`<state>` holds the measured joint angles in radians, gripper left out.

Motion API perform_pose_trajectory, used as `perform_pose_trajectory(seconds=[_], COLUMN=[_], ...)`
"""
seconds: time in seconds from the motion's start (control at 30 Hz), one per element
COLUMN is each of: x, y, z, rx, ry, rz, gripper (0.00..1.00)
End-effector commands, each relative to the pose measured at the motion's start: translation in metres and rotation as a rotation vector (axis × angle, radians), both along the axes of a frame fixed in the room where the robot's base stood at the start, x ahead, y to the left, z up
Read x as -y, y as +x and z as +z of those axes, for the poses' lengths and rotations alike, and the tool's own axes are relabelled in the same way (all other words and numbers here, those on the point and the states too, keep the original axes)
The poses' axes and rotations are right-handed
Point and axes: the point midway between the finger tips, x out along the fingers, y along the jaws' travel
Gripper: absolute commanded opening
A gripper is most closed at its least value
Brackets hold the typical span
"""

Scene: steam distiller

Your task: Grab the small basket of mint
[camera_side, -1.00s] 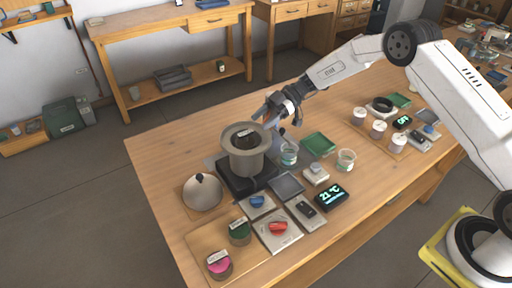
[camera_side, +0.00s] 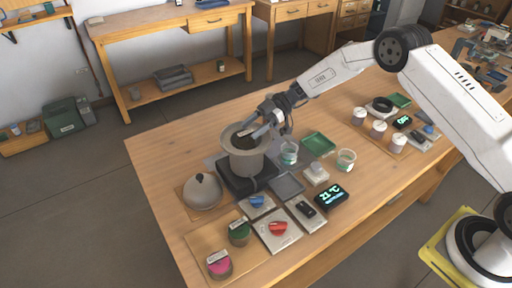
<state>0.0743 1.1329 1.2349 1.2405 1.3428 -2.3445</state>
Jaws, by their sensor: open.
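A small round basket with green contents and a white label (camera_side: 239,233) stands on the wooden board at the front; the label is too small to read. Beside it is a similar basket with pink contents (camera_side: 219,265). A wide-rimmed grey pot (camera_side: 243,158) stands on a black base. Something dark lies inside its mouth, partly hidden by my gripper; I cannot tell whether it is mint. My gripper (camera_side: 250,137) is open, with its fingers over the right side of the pot's rim and mouth, away from the baskets on the board.
A grey domed lid (camera_side: 202,191) sits left of the pot. Glass beakers (camera_side: 289,152) and (camera_side: 346,160) stand to the right. A red switch (camera_side: 278,228), a blue knob (camera_side: 257,201) and a 21 °C display (camera_side: 331,197) are in front. The table's left back is clear.

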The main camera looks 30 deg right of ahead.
Motion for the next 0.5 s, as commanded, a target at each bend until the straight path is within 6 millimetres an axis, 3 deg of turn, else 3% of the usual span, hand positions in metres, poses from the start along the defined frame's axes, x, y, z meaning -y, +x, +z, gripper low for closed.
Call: perform_pose_trajectory(seconds=[0.3, 0.5], x=[-0.033, -0.039], y=[-0.004, -0.003], z=[-0.015, -0.017], rx=[-0.002, 0.000], ry=[-0.001, -0.002], rz=[0.004, 0.001], gripper=[0.62, 0.62])
